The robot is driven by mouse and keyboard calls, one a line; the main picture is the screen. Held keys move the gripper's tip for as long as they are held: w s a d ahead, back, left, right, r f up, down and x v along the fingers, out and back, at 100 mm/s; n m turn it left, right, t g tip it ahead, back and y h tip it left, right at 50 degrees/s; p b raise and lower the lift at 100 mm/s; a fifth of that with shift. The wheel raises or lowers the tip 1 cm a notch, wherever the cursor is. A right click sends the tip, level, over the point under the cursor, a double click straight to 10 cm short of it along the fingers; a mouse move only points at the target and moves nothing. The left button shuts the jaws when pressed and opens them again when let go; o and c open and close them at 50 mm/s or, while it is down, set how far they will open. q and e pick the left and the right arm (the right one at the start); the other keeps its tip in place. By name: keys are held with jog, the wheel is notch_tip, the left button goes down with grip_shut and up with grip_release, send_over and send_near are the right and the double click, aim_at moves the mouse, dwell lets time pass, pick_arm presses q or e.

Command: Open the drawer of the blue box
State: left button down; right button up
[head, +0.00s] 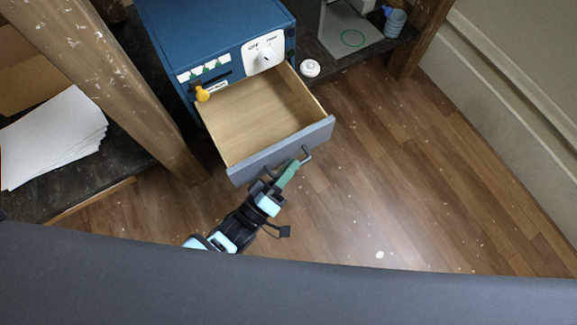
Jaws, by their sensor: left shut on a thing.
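The blue box (212,32) stands on a dark shelf at the top of the head view. Its drawer (255,115) is pulled well out, and its pale wooden inside shows empty. The grey drawer front (250,165) carries a dark bar handle (307,153). My left gripper (285,174) reaches up from below and is shut on the handle. Its fingers cover part of the handle. My right gripper is not in view.
A yellow-orange knob (202,93) and a white dial panel (264,54) are on the box front. A white round object (310,68) sits right of the drawer. Paper sheets (55,137) lie at left beside a wooden post (105,75). The wooden floor (400,180) at right is mostly clear.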

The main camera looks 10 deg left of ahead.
pick_arm(q)
jog(key=c, duration=1.5)
grip_release()
jog(key=shift+p+v, duration=0.7)
jog(key=shift+v, duration=3.25)
jog(key=shift+a, duration=0.1)
